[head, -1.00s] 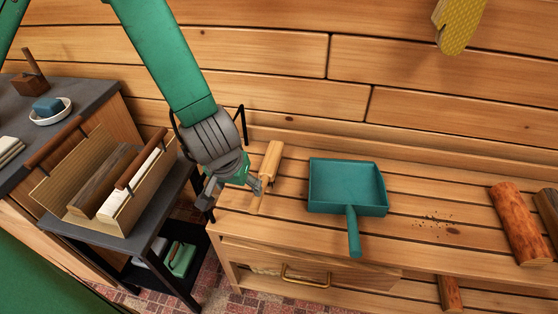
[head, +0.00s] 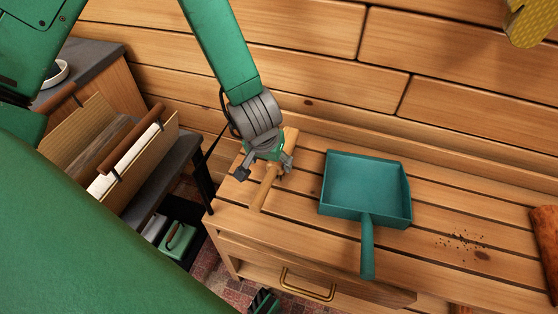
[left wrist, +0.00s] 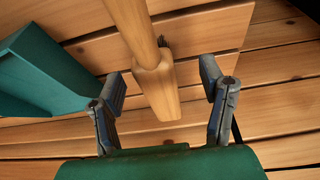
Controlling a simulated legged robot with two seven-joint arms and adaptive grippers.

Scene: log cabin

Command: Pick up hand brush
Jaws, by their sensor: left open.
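The hand brush (head: 262,192) is light wood and lies on the slatted wooden bench top, its handle toward the front edge. My left gripper (head: 264,170) is above it, and its wrist hides part of the brush. In the left wrist view the brush (left wrist: 155,88) passes between the fingers of the open left gripper (left wrist: 167,90), with gaps on both sides; its handle runs to the top edge. A few dark bristles show beside it. My right gripper is not in view.
A teal dustpan (head: 366,187) lies right of the brush, with dark crumbs (head: 463,241) farther right. A log (head: 545,240) lies at the right edge. A wooden rack (head: 150,160) on a dark side table stands left. The plank wall is behind.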

